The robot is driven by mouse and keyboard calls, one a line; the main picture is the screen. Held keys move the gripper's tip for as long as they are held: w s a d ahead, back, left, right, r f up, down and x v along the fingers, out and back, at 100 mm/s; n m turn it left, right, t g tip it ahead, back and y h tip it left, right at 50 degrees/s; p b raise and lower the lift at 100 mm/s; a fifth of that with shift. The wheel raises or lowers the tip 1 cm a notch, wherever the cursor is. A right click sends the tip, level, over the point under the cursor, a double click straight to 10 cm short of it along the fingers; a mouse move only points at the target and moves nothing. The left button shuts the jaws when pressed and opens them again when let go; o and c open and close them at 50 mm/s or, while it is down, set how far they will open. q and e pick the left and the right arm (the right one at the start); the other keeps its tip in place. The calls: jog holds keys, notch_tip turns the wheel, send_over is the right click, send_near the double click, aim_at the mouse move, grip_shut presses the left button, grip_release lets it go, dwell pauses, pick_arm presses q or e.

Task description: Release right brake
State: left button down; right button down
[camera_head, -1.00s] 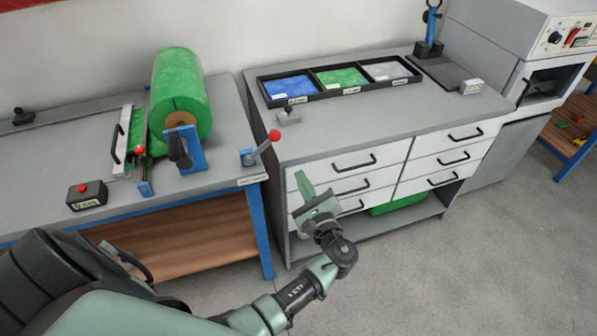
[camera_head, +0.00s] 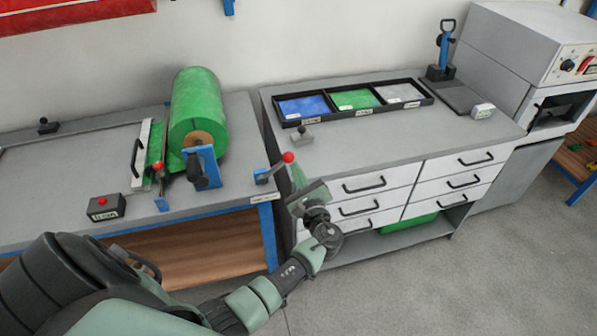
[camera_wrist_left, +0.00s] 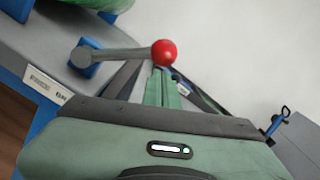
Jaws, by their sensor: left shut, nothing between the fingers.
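The right brake lever (camera_head: 273,170) is a grey rod on a blue mount at the right end of the roll table. Its red ball knob (camera_head: 288,157) points up and to the right. My left gripper (camera_head: 297,174) is shut and empty, with its green fingers just below the knob. In the left wrist view the lever (camera_wrist_left: 112,55) runs from its blue mount to the red knob (camera_wrist_left: 164,53). The shut fingertips (camera_wrist_left: 163,72) end at the knob's lower side; whether they touch it I cannot tell. My right gripper is not in view.
A green roll (camera_head: 196,108) sits on the table (camera_head: 70,160), with a black box with a red button (camera_head: 105,206) at the front. The drawer cabinet (camera_head: 390,140) stands to the right, bearing a black tray (camera_head: 291,120). Grey floor (camera_head: 480,270) is free in front.

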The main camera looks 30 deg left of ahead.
aim_at(288, 161)
pick_arm(q)
jog(key=shift+s+r, duration=0.1)
jog(key=shift+r, duration=0.05)
jog(key=r+n, duration=0.1)
jog(key=n, duration=0.1)
jog(key=s+a+r+n+b, duration=0.1)
jog(key=r+n, duration=0.1)
jog(key=shift+s+a, duration=0.15)
jog(key=shift+s, duration=0.05)
jog(key=n, duration=0.1)
jog(key=s+a+r+n+b, duration=0.1)
jog(key=n, duration=0.1)
jog(key=shift+s+a+r+n+g, duration=0.25)
jog(key=shift+s+r+n+g, duration=0.05)
jog(key=shift+s+r+n, duration=0.1)
jog(key=s+n, duration=0.1)
jog(key=a+r+n+b, duration=0.1)
jog(key=n, duration=0.1)
jog(key=shift+s+a+b, duration=0.3)
jog(key=shift+s, duration=0.1)
